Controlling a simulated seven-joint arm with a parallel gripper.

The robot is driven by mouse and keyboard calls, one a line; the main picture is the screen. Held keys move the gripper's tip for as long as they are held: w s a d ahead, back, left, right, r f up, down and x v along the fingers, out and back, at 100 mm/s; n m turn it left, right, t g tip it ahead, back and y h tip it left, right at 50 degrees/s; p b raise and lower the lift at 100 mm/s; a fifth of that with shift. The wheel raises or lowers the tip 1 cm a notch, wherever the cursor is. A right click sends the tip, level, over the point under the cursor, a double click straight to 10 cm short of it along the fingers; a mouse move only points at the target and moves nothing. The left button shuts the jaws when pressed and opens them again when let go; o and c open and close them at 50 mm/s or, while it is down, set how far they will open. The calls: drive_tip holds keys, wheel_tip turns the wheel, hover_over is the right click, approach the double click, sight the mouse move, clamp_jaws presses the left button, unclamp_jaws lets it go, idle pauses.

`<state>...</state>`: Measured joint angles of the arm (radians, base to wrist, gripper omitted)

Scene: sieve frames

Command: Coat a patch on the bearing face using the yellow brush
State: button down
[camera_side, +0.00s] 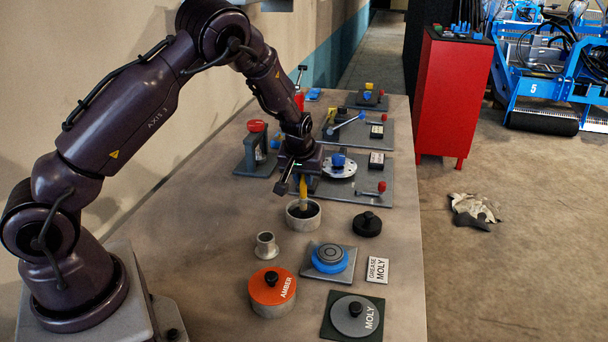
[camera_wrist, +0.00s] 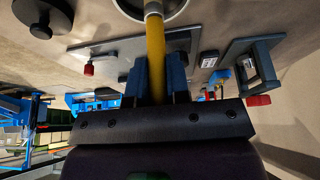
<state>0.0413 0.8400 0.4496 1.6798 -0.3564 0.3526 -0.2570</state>
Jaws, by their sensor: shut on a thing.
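My gripper (camera_side: 302,178) is shut on the yellow brush (camera_side: 303,190), which hangs upright with its lower end in or just over the mouth of an open, pale round pot (camera_side: 303,224). In the wrist view the brush (camera_wrist: 155,50) runs between the two blue fingers of my gripper (camera_wrist: 156,80) toward the pot (camera_wrist: 184,8). The brush tip is hidden by the pot, so I cannot tell how deep it is. A blue round part with a grey ringed top (camera_side: 330,254), seemingly the bearing, sits on a grey plate in front. A sign reading GREASE MOLY (camera_side: 377,270) lies beside it.
A black knobbed lid (camera_side: 367,225) lies right of the pot. A small metal cup (camera_side: 266,246), an orange-lidded AMBER tin (camera_side: 272,292) and a grey-lidded MOLY tin (camera_side: 353,318) stand nearer. Fixture plates with levers (camera_side: 350,192) lie behind. A red cabinet (camera_side: 452,95) stands beyond the table.

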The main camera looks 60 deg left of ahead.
drive_tip(key=shift+f, duration=0.6)
idle(1.6)
drive_tip(key=shift+r, duration=3.55)
